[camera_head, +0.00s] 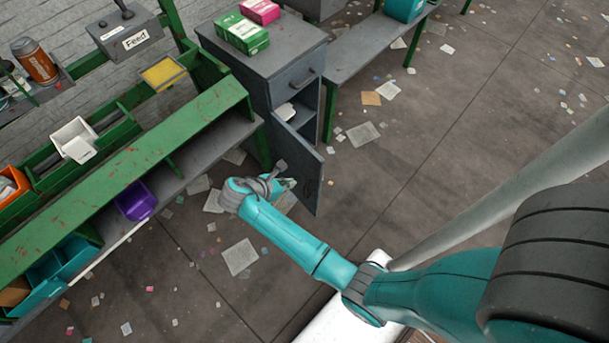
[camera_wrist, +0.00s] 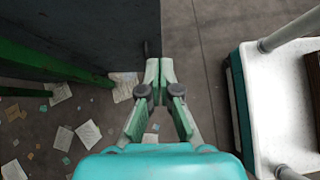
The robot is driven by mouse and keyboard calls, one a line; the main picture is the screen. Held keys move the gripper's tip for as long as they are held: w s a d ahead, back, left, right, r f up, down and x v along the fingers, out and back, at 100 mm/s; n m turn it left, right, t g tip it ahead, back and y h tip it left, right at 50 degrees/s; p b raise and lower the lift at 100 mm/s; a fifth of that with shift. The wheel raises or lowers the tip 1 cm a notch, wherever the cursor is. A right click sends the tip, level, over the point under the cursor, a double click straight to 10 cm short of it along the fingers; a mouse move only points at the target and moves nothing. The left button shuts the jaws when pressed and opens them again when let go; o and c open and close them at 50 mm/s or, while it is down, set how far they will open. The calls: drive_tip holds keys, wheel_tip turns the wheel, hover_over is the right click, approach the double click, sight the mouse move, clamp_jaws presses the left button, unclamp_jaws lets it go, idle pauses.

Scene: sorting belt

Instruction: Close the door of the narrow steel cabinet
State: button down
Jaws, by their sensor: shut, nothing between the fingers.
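The narrow steel cabinet (camera_head: 283,50) is dark grey and stands beyond the green bench. Its door (camera_head: 306,172) is swung wide open, hinged at the left side of the opening, and reaches out toward me. The drawer above the opening is shut. My gripper (camera_head: 289,183) is at the lower left part of the door, on its outer face, with the fingertips partly hidden. In the wrist view my gripper (camera_wrist: 159,68) has its fingertips together and empty, beside a dark panel (camera_wrist: 90,35) that looks like the door. I cannot tell whether they touch.
Green and pink boxes (camera_head: 242,34) lie on the cabinet top. A white item (camera_head: 286,111) is inside the cabinet. The green bench (camera_head: 130,170), with a purple bin (camera_head: 136,201), is at left. A grey table (camera_head: 375,42) is behind. The floor to the right is open, with scattered papers.

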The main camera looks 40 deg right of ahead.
sight(320, 172)
drive_tip(key=x, duration=0.4)
drive_tip(key=d+r+x, duration=0.1)
drive_tip(key=x, duration=0.7)
drive_tip(key=shift+d+r, duration=0.15)
drive_tip(key=shift+r, duration=0.1)
drive_tip(key=shift+s+d, duration=0.1)
drive_tip(key=shift+d, duration=0.45)
